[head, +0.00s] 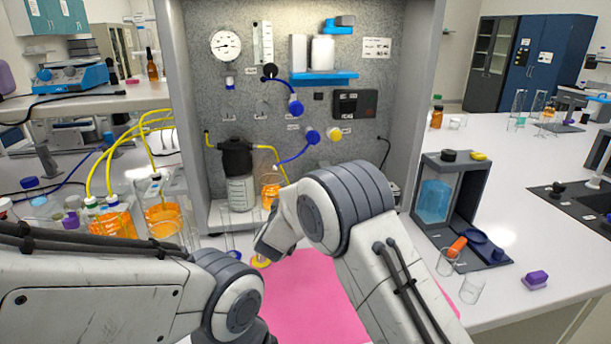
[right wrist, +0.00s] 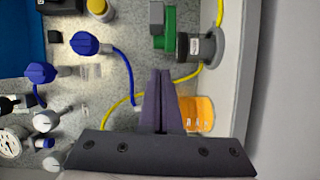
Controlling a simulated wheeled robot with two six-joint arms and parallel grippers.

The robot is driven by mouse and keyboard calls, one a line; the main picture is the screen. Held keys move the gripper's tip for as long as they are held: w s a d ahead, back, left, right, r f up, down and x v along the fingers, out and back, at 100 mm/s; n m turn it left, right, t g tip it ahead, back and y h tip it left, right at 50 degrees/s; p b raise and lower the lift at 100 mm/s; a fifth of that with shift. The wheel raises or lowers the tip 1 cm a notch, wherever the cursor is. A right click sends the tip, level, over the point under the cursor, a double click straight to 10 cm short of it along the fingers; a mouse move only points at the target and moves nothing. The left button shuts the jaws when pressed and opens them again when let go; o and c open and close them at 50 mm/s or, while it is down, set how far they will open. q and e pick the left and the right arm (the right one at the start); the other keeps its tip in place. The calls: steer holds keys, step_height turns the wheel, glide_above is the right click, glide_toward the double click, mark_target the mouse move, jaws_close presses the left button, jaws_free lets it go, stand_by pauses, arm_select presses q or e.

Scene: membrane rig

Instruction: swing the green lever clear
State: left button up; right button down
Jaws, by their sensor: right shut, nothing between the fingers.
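The green lever (right wrist: 168,28) shows in the right wrist view, at the top centre. It sits beside a grey round valve body (right wrist: 198,48), with a yellow tube next to it. My right gripper (right wrist: 157,75) is shut and empty, its two dark fingers together and pointing up the picture. In that picture the fingertips lie just below the green lever; I cannot tell whether they touch it. In the head view I cannot see the lever, and my right arm covers the lower middle of the panel. My left arm comes in at the lower left, with its gripper out of sight.
Blue knobs (head: 312,136) and a yellow knob (head: 335,134) stand out from the grey panel. A black-capped bottle (head: 240,192) and an orange-filled vessel (head: 270,188) stand left of my right arm. A pink mat (head: 305,300) covers the bench front. A rack (head: 466,208) stands at the right.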

steer(key=shift+w+a+h, duration=0.15)
steer(key=shift+h, duration=0.25)
steer(key=p+x, duration=0.1)
steer(key=x, duration=0.8)
steer(key=shift+w+r+p, duration=0.15)
steer(key=shift+w+p, duration=0.15)
steer(key=shift+n, duration=0.3)
